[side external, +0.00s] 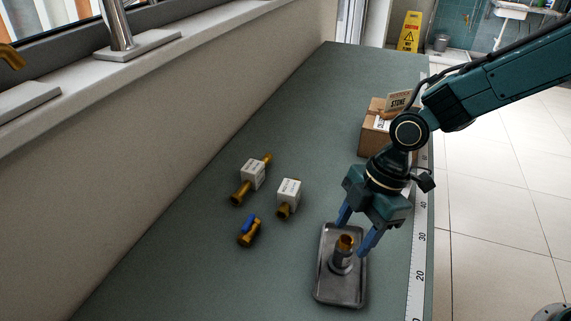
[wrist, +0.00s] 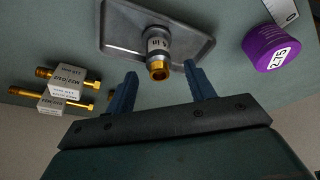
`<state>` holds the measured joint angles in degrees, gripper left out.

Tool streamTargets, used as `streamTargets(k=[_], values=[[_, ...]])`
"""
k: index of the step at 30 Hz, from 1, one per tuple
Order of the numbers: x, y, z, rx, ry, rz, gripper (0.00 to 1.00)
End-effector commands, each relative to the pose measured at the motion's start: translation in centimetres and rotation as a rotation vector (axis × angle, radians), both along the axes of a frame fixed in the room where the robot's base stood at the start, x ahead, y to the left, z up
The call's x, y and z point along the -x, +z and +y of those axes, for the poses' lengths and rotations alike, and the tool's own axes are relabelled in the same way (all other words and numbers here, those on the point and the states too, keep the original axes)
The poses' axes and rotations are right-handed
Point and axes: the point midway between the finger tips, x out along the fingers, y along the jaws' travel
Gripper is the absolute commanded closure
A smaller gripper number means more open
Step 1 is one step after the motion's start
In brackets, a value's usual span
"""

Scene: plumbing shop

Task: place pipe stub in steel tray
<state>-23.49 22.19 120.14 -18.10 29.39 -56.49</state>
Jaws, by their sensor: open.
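The pipe stub (side external: 343,252) is a short grey cylinder with a brass end and a pale label. It stands upright in the steel tray (side external: 325,291), a shallow grey rectangular tray on the bench. In the wrist view the stub (wrist: 157,45) is over the bare metal of the tray (wrist: 119,31), its brass end toward me. My gripper (side external: 356,233) is open above the tray, with its blue fingers apart and the stub's top close below and between them. In the wrist view the fingers (wrist: 160,80) show a gap with nothing held.
Two white-labelled brass fittings (side external: 253,174) (side external: 289,192) and a blue-handled brass valve (side external: 249,231) lie left of the tray. A cardboard box (side external: 375,137) stands farther back. A purple labelled cylinder (wrist: 270,47) shows in the wrist view. A ruler strip (side external: 418,238) runs along the right edge.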

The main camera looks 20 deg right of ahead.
Motion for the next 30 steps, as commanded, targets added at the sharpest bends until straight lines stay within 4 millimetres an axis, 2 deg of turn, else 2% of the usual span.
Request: streamTargets(k=[6, 12, 30], values=[[-0.1, 3.2, -1.0, -0.002, -0.002, -0.004, 0.46], [-0.1, 5.0, -1.5, -0.001, -0.003, -0.001, 0.46], [0.0, 5.5, -1.7, 0.0, 0.0, 0.0, 0.46]])
